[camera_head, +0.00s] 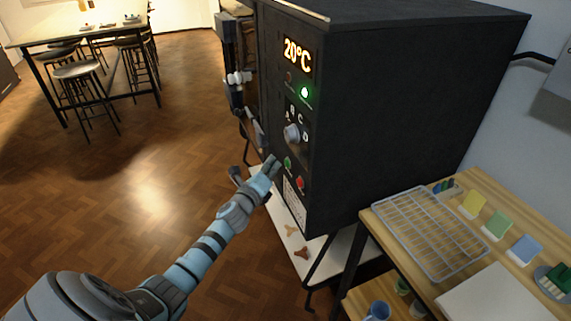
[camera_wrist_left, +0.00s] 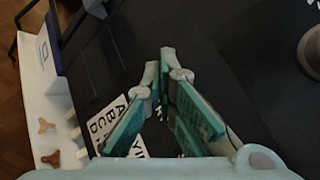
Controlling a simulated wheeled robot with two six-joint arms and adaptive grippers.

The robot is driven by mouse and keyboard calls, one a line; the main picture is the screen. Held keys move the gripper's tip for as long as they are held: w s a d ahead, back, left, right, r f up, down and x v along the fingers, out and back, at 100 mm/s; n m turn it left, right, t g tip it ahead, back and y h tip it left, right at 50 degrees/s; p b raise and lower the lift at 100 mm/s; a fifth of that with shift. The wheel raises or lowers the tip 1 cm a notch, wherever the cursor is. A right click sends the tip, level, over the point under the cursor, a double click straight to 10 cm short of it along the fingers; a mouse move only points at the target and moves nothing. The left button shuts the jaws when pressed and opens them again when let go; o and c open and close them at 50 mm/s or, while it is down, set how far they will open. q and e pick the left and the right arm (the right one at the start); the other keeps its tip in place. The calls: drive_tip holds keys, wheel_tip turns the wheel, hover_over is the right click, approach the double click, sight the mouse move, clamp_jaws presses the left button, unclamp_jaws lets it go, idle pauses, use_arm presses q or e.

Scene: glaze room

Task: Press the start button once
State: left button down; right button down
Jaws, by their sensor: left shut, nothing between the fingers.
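A black kiln (camera_head: 400,95) has a control panel on its front. Low on the panel are a green button (camera_head: 288,162) and, to its lower right, a red button (camera_head: 300,183). Their lettering is too small to read, so I cannot tell which is the start button. My left gripper (camera_head: 272,163) is shut and empty, its tips just left of the green button; I cannot tell whether they touch the panel. The shut left fingers also show in the left wrist view (camera_wrist_left: 165,62), over the dark panel, with no button visible there. My right gripper is not in view.
A grey knob (camera_head: 292,134) marked A to D sits above the buttons. A lit green lamp (camera_head: 305,92) is under the 20°C display (camera_head: 297,52). A printed card (camera_head: 294,203) is below. A wooden table (camera_head: 384,232) with a wire rack (camera_head: 430,232) stands right.

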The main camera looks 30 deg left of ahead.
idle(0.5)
use_arm(q)
drive_tip(key=shift+w+d, duration=0.25)
drive_tip(key=shift+w, duration=0.1)
drive_tip(key=shift+w+d, duration=0.2)
drive_tip(key=shift+w, duration=0.2)
idle(0.7)
drive_tip(key=shift+s+a, duration=0.45)
drive_tip(key=shift+s, duration=0.3)
drive_tip(key=s+a, duration=0.1)
drive_tip(key=s, duration=0.1)
drive_tip(key=s+a+b, duration=0.1)
drive_tip(key=s+a, duration=0.1)
idle(0.5)
